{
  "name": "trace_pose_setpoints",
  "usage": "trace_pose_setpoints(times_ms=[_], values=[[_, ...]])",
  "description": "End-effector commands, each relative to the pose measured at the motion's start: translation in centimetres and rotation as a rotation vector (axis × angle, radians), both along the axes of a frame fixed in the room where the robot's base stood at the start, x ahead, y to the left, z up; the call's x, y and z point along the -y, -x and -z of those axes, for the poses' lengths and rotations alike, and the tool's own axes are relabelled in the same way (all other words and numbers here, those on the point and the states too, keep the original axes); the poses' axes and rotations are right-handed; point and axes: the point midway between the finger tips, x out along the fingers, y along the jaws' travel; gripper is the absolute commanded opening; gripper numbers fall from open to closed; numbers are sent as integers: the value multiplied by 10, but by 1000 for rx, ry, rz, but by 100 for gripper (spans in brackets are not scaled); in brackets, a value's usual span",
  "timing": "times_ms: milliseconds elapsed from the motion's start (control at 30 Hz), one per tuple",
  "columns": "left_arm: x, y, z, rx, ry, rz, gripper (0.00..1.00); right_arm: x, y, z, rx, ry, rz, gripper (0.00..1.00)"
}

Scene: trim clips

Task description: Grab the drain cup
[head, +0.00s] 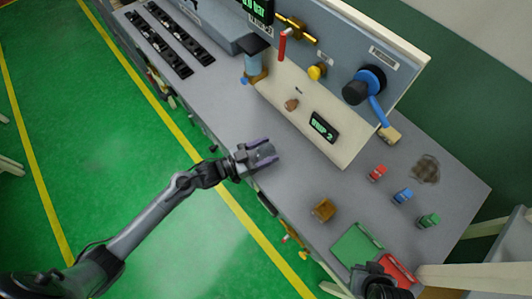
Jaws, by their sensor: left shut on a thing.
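My left gripper (264,156) reaches in from the left and is over the front part of the grey bench. Its purple-edged fingers are shut on a small grey thing between them. The thing is mostly hidden by the fingers, and I cannot make out its shape; it may be the drain cup. No other thing in view is clearly a drain cup. A dark part of my right arm shows at the bottom edge, and whether its gripper is open or shut cannot be seen.
A small brown open box (323,209) stands on the bench (290,180). Red (377,172), blue (402,196) and green (429,220) pieces stand at right.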

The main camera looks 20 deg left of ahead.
Motion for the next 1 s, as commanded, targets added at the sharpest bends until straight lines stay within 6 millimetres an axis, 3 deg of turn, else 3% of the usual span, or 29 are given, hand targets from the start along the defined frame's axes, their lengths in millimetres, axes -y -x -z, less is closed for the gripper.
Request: trace_pose_setpoints(times_ms=[433, 567, 733, 1000], values=[[0, 0, -5, 1, 0, 1, 35, 1, 0, -1, 0, 6, -4, 0], [0, 0, -16, 1, 0, 0, 35, 2, 0, -2, -1, 10, -7, 0], [0, 0, -43, 4, -1, 1, 35, 2, 0, -6, 0, 11, -7, 0], [47, 27, -74, 2, 4, 2, 35, 1, 0, -10, -1, 7, -5, 0]])
